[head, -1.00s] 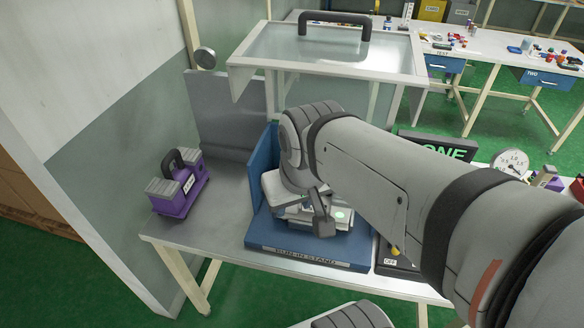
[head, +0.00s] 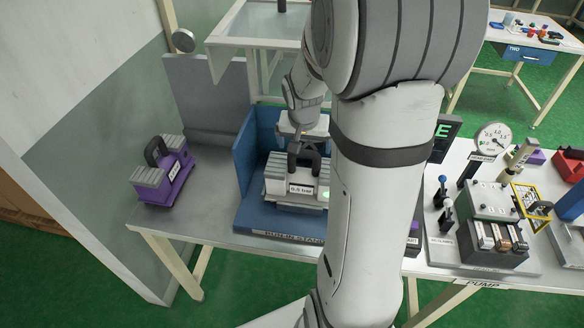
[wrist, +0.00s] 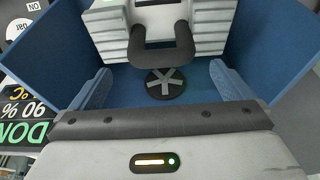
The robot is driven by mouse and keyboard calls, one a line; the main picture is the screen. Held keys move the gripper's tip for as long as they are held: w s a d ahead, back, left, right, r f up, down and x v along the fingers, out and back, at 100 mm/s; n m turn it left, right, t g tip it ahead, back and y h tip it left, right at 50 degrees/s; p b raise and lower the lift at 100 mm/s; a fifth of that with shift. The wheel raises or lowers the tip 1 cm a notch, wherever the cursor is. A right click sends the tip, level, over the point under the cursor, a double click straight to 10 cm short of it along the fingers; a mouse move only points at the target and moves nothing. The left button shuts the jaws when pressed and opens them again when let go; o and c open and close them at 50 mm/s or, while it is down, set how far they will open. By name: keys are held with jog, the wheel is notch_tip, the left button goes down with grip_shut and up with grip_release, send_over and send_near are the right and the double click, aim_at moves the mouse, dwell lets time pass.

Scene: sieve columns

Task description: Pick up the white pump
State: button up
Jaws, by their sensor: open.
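The white pump (head: 290,185) with a black arched handle sits upright in the blue run-in stand (head: 245,210). In the wrist view the pump's ribbed white body (wrist: 110,30) and black handle (wrist: 165,52) show at the top. My gripper (head: 303,135) is at the pump's handle end, just behind and above the handle in the head view. The handle is beyond the fingertips. My arm hides the stand's right side.
A purple pump (head: 163,175) with a black handle stands left on the grey table. The table's left front is clear.

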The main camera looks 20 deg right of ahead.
aim_at(304, 154)
jog(key=shift+a+p+x, duration=0.15)
jog(key=shift+p+x, duration=0.2)
jog(key=shift+x, duration=1.55)
jog(key=shift+a+p+x, duration=0.1)
jog(key=shift+p+x, duration=0.2)
jog(key=shift+x, duration=1.65)
jog(key=shift+s, duration=0.2)
jog(key=shift+c, duration=0.4)
jog(key=c, duration=1.7)
jog(key=shift+w, duration=0.1)
jog(key=shift+r, duration=0.2)
jog(key=shift+c, duration=0.2)
